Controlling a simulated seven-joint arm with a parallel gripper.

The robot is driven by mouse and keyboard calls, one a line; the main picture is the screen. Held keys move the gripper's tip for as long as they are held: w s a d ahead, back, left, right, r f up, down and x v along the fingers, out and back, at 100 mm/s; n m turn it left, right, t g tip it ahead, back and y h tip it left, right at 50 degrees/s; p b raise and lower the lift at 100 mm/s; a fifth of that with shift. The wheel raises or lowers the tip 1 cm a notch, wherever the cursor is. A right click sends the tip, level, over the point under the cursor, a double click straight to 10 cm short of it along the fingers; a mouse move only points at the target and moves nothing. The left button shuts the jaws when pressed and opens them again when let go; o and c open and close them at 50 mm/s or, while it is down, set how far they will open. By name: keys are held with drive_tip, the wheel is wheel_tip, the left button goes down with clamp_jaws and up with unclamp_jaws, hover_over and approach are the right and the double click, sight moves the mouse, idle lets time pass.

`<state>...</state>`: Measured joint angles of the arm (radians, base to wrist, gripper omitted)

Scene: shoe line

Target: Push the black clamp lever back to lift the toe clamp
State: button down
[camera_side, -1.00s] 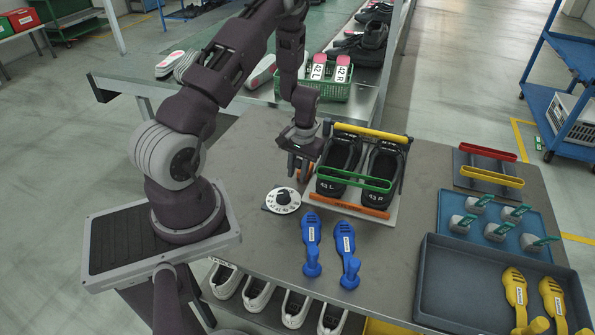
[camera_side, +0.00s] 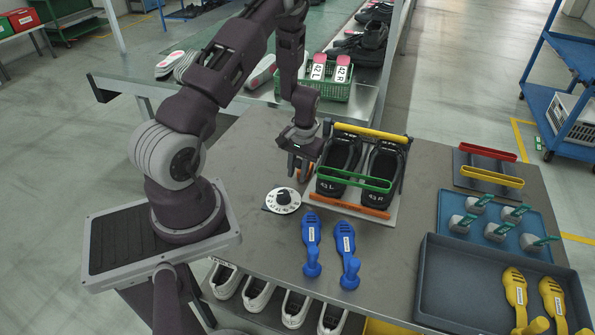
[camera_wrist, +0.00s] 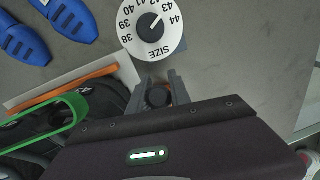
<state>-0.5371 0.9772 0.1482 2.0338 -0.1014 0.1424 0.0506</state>
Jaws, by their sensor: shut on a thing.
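A pair of black shoes marked 43 L and 43 R (camera_side: 381,165) sits in a jig on the table. A green bar (camera_side: 354,179) crosses over the shoes; it also shows in the wrist view (camera_wrist: 45,120). A yellow bar (camera_side: 370,132) spans the back and an orange bar (camera_side: 348,206) the front. I cannot tell for sure which bar is the toe clamp. My gripper (camera_side: 300,172) is low at the jig's left side. In the wrist view its fingers (camera_wrist: 162,88) are shut on a dark round knob, apparently the black clamp lever (camera_wrist: 158,97). Most of the lever is hidden.
A white size dial (camera_side: 284,200) lies just in front of my gripper. Two blue tools (camera_side: 311,238) lie in front of the jig. Trays (camera_side: 432,285) fill the right side, and a green basket (camera_side: 337,91) stands behind. Bare table lies left of the dial.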

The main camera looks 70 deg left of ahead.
drive_tip(key=shift+a+r, duration=0.1)
drive_tip(key=shift+r, duration=0.05)
drive_tip(key=shift+w+a+r+g+h, duration=0.3)
drive_tip(key=shift+r+g+h, duration=0.05)
drive_tip(key=shift+g+h, duration=0.25)
drive_tip(key=shift+w+a+r+g+h, duration=0.25)
drive_tip(key=shift+w+r+g+h, duration=0.05)
drive_tip(key=shift+g+h, duration=0.3)
drive_tip(key=shift+w+a+r+g+h, duration=0.3)
drive_tip(key=shift+w+a+g+h, duration=0.15)
drive_tip(key=shift+g+h, duration=0.45)
drive_tip(key=shift+w+a+r+g+h, duration=0.3)
drive_tip(key=shift+w+a+g+h, duration=0.1)
drive_tip(key=shift+g+h, duration=0.5)
drive_tip(key=shift+w+a+r, duration=0.1)
drive_tip(key=c, duration=1.2)
unclamp_jaws()
drive_tip(key=shift+r, duration=0.1)
